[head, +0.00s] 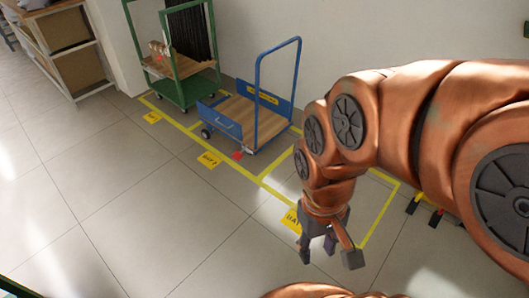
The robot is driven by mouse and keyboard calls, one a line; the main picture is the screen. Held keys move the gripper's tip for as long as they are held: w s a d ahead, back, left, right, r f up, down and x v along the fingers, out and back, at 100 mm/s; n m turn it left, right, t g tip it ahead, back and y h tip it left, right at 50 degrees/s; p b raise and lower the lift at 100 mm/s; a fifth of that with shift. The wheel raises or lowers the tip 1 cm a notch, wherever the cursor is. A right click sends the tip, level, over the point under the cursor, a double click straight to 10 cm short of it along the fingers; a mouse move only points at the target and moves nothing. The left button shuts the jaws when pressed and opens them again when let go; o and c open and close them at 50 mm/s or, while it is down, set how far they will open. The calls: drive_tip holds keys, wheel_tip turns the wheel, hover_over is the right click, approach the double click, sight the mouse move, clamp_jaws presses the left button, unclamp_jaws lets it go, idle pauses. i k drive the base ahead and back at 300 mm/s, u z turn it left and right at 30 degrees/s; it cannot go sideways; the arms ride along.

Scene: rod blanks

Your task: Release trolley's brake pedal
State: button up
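A blue trolley (276,103) with a wooden deck and tall push handle stands in a yellow-marked floor bay. A small red part (238,155), which looks like a brake pedal, sits low at its near edge beside a caster. It is too small to tell whether it is pressed or raised. A green trolley (184,103) with a wooden shelf stands behind it to the left; no pedal is clear on it. My gripper (329,255) hangs right of and nearer than the blue trolley, over the floor. Its fingers are spread, empty and apart from both trolleys.
Yellow floor labels (209,159) mark the bays. A shelf rack (67,50) with boxes stands at the upper left. The tiled floor left of my gripper is clear.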

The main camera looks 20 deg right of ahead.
sight(237, 155)
drive_tip(key=z, duration=0.15)
drive_tip(key=i, duration=0.95)
drive_tip(key=u, duration=0.4)
drive_tip(key=i, duration=0.85)
drive_tip(key=u, duration=0.35)
